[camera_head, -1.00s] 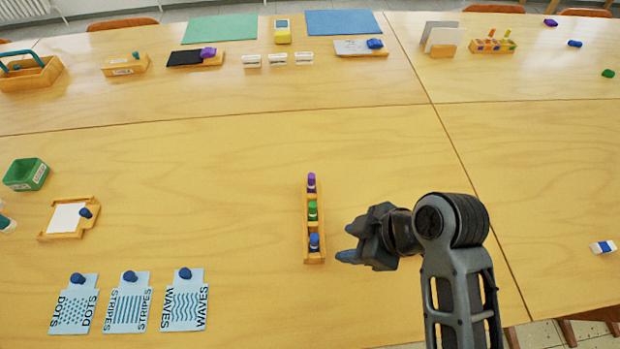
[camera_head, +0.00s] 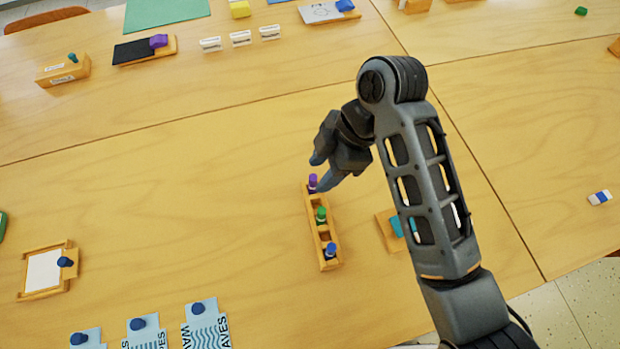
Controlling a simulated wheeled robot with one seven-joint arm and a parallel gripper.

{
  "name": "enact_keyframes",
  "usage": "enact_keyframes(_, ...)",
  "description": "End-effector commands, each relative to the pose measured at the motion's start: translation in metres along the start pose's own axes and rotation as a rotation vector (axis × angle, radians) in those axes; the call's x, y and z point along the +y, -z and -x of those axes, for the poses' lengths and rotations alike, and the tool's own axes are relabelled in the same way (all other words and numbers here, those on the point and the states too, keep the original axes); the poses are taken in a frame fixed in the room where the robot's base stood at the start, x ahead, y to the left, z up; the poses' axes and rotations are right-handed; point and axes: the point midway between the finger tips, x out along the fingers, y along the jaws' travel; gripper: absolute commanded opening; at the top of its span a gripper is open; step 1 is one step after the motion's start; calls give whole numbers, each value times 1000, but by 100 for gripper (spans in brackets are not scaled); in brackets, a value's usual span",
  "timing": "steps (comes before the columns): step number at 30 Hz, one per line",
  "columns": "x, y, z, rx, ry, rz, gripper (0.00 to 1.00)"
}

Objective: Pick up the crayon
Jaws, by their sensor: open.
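A wooden holder (camera_head: 333,266) stands on the table near the middle with three crayons in a row. The purple crayon (camera_head: 312,181) is at its far end, the green crayon (camera_head: 321,215) in the middle and the blue crayon (camera_head: 330,250) at the near end. All three look upright. My gripper (camera_head: 321,174) is open, with its fingertips pointing down at the purple crayon, one on each side of it in the picture. I cannot tell whether the fingers touch it. The gripper looks empty.
A wooden piece with a teal part (camera_head: 393,228) lies right of the holder, partly hidden by my arm. A white and blue eraser (camera_head: 600,197) lies far right. Patterned cards (camera_head: 207,326) and a paper tray (camera_head: 43,272) are at left. The table left of the holder is clear.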

Motion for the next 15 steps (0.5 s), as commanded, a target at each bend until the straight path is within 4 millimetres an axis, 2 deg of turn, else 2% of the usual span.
enact_keyframes(9,4,0,-41,-1,3,-1,48)
enact_keyframes(15,4,-1,-53,-1,-1,-1,48)
